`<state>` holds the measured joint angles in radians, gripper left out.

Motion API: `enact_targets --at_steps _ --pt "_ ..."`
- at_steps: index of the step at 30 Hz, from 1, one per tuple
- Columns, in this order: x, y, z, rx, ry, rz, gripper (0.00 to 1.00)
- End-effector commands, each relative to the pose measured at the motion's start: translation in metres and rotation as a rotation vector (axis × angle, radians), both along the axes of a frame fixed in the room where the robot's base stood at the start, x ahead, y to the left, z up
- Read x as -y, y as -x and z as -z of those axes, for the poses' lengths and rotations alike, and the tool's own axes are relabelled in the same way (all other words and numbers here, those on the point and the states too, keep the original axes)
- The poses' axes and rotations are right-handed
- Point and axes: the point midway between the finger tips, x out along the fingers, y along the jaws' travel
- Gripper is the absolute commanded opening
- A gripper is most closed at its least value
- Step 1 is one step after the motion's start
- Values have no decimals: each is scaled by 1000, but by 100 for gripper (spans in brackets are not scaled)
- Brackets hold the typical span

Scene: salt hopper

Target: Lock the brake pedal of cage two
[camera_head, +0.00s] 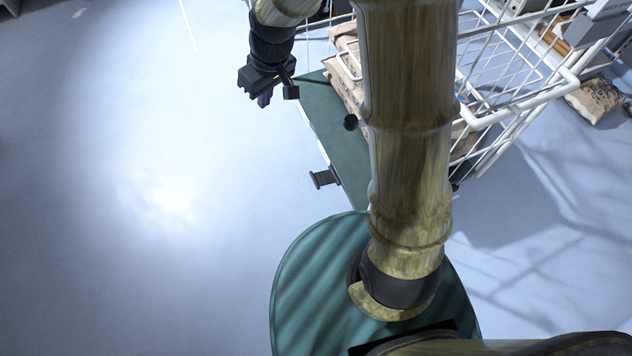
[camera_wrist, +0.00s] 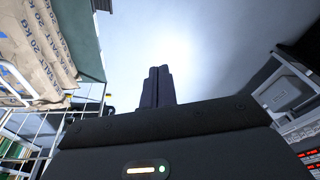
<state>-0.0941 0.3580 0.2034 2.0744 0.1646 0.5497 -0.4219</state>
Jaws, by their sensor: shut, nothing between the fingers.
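A white wire cage (camera_head: 520,85) stands on the right in the head view, partly hidden by my arm. A dark pedal-like piece (camera_head: 323,178) sticks out from the left edge of a dark green base (camera_head: 335,145). A similar dark block (camera_head: 290,92) shows further back beside my gripper. I cannot tell which cage or pedal is number two, or whether a pedal is locked. My gripper (camera_head: 264,98) is shut and empty, over the floor left of the green base. Its closed fingers (camera_wrist: 158,85) show in the wrist view, apart from the cage and sacks.
Salt sacks (camera_wrist: 32,45) lie by wire mesh (camera_wrist: 35,130) at left in the wrist view. A grey unit with red displays (camera_wrist: 308,155) stands at right. Another sack (camera_head: 595,100) lies at far right in the head view. The pale floor (camera_head: 150,200) at left is clear.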

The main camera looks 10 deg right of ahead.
Motion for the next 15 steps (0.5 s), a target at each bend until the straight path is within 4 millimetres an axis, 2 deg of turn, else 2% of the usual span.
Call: enact_targets --at_steps 1,15 --pt "-14 -6 22 -4 -15 -39 0" --pt "-128 -44 117 -24 -177 -371 0"
